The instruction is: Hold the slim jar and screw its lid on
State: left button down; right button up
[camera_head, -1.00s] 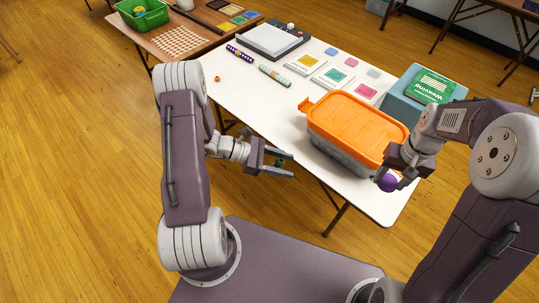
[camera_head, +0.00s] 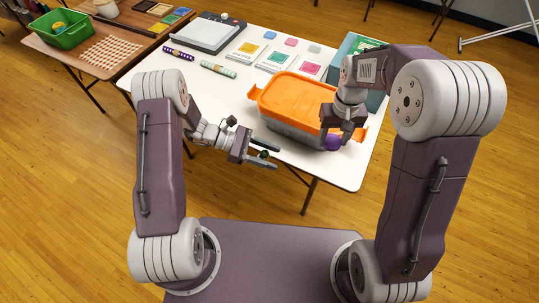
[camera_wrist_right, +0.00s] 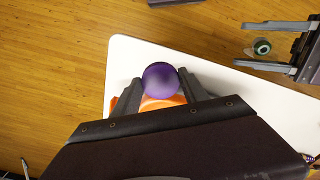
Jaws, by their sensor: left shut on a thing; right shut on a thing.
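The slim jar (camera_head: 264,154) is small and dark green in the head view, mostly hidden by the fingers. My left gripper (camera_head: 277,157) is shut on it, in front of the white table's near edge. In the right wrist view the jar (camera_wrist_right: 262,46) shows its round green top with a pale centre, between the left fingers (camera_wrist_right: 240,44). My right gripper (camera_head: 335,136) points down and is shut on a round purple lid (camera_head: 333,144). The lid (camera_wrist_right: 160,79) also shows between the fingers in the right wrist view. The lid is apart from the jar, to its right.
A clear box with an orange cover (camera_head: 296,97) stands on the white table (camera_head: 232,98), just behind the purple lid. A teal box (camera_head: 350,47) stands behind it. Cards and patterned tubes lie further left. The space between the two grippers looks clear.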

jog(key=a+r+n, duration=0.3)
jog(key=a, duration=0.8)
jog(key=n, duration=0.3)
send_near(261, 141)
jog(key=s, duration=0.2)
jog(key=shift+s+d+r, duration=0.1)
jog(key=shift+s+r, duration=0.05)
jog(key=shift+s, duration=0.05)
jog(key=shift+f, duration=2.05)
jog(key=shift+f, duration=0.85)
jog(key=shift+f, duration=0.6)
